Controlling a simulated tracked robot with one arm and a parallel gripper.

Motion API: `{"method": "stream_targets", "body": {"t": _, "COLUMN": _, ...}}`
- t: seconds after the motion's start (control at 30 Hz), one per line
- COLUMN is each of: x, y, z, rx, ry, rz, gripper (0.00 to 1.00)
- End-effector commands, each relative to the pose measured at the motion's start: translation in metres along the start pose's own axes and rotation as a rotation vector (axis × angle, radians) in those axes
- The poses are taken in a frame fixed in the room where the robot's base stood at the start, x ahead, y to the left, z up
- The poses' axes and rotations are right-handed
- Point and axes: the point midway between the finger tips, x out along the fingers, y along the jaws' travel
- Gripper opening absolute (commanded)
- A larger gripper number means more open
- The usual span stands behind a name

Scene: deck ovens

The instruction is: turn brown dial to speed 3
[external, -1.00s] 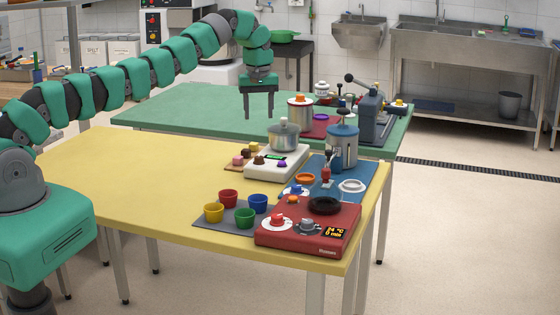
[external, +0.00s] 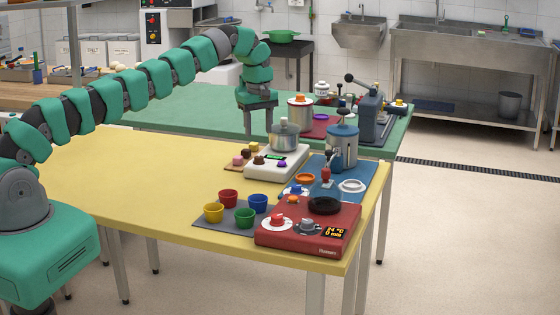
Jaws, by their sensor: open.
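The brown dial (external: 259,160) sits on the front left of a white hot plate (external: 268,172) on the yellow table. A purple dial (external: 281,163) is to its right on the same plate, and a metal pot (external: 284,136) stands on top behind them. The dial's pointer and speed marks are too small to read. My gripper (external: 259,132) is open and points down, above and behind the brown dial in the picture, left of the pot. It appears apart from the dial and empty. One finger shows clearly; the other is partly hard to make out near the pot.
Small coloured pieces on a wooden board (external: 231,167) lie left of the hot plate. The yellow table's left side is clear.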

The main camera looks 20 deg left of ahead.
Motion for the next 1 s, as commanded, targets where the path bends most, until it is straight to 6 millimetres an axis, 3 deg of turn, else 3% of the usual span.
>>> {"method": "stream_targets", "body": {"t": 0.6, "x": 0.078, "y": -0.002, "z": 0.000, "rx": -0.001, "ry": -0.002, "rz": -0.005, "gripper": 0.52}}
{"method": "stream_targets", "body": {"t": 1.0, "x": 0.087, "y": 0.000, "z": 0.000, "rx": -0.001, "ry": -0.001, "rz": 0.000, "gripper": 0.52}}
